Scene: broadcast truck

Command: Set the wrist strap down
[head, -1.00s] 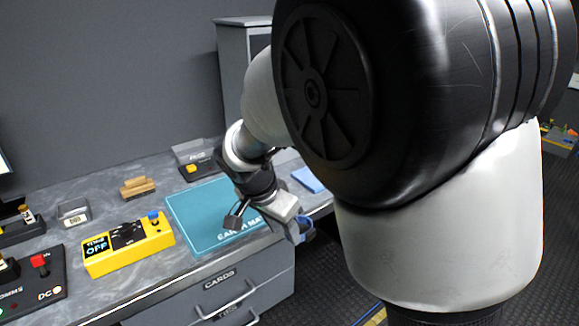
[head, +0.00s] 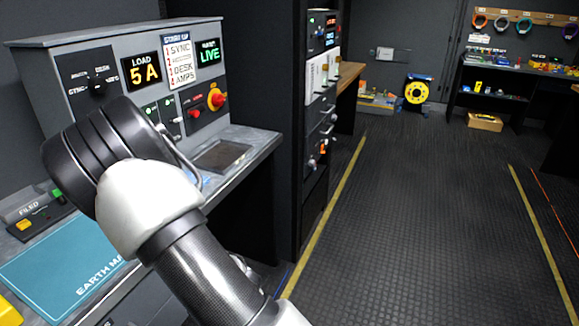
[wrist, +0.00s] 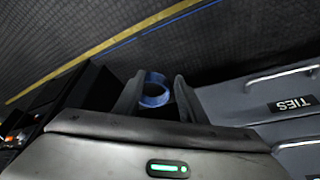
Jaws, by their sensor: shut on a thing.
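The wrist strap (wrist: 153,98) is a blue band. In the wrist view it sits between the two dark fingers of my gripper (wrist: 157,88), which is shut on it. The strap is held in the air, with dark floor behind it and a drawer front to its right. In the head view my arm covers the lower left, and I cannot make out the gripper or strap there. The teal earth mat (head: 55,272) lies on the desk at the lower left, partly behind my arm.
A console (head: 140,65) with lit displays stands on the desk behind my arm. A dark rack (head: 318,150) stands right of it. Open floor (head: 420,220) with yellow lines lies to the right. Wristbands hang on a far rail (head: 520,17). A drawer labelled TIES (wrist: 265,105) is near the gripper.

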